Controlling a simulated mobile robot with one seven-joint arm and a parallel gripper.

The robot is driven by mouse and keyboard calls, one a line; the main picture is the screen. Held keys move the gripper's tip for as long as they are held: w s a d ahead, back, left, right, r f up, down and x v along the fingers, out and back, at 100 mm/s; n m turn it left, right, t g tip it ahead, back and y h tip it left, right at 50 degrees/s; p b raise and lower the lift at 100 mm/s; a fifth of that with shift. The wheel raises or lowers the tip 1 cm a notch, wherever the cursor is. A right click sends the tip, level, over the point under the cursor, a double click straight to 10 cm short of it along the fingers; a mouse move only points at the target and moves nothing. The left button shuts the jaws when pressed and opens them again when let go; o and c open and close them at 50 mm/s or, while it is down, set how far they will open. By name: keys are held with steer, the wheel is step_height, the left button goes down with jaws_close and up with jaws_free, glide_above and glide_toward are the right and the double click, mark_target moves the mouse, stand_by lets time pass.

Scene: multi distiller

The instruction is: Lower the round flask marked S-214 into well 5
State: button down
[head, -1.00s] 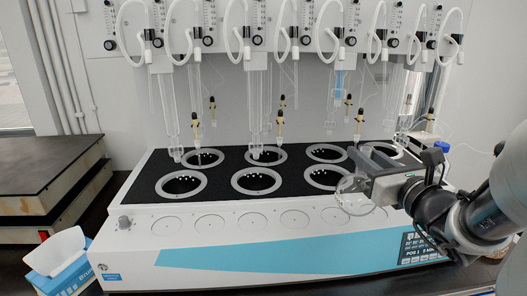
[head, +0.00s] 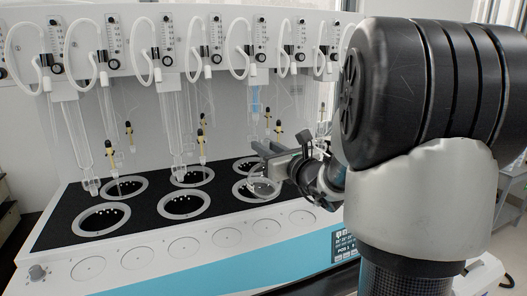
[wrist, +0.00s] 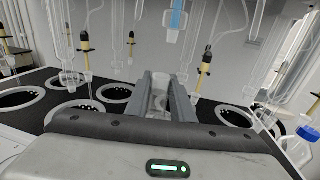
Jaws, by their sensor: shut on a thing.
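My gripper (head: 264,151) is shut on the neck of a clear round flask (head: 265,188). The flask's bulb hangs over or just above the front ring third from the left (head: 243,192), partly overlapping it. In the wrist view the two grey fingers (wrist: 163,98) flank the glass neck (wrist: 160,84); the bulb is hidden there. I cannot read the mark S-214 or any well number. Round wells with pale rings sit in two rows in the black top, such as the front left well (head: 101,220) and the back middle well (head: 191,176).
White hoses and flow meters line the panel. A blue-capped bottle (wrist: 306,132) stands at the right in the wrist view. The left wells look empty.

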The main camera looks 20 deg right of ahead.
steer(key=w+p, duration=0.1)
steer(key=w, duration=0.6)
step_height(320, 180, down, 8)
steer(key=b, duration=0.7)
steer(key=shift+w+r, duration=0.15)
steer(key=shift+w, duration=0.05)
steer(key=shift+f+b, duration=0.7)
steer(key=shift+b, duration=0.25)
steer(key=c, duration=1.5)
jaws_free()
steer(key=shift+o, duration=0.2)
steer(key=s+d+p, duration=0.2)
steer(key=s, duration=1.5)
steer(key=shift+s+d, duration=0.15)
steer(key=shift+d, duration=0.25)
steer(key=shift+r, duration=0.15)
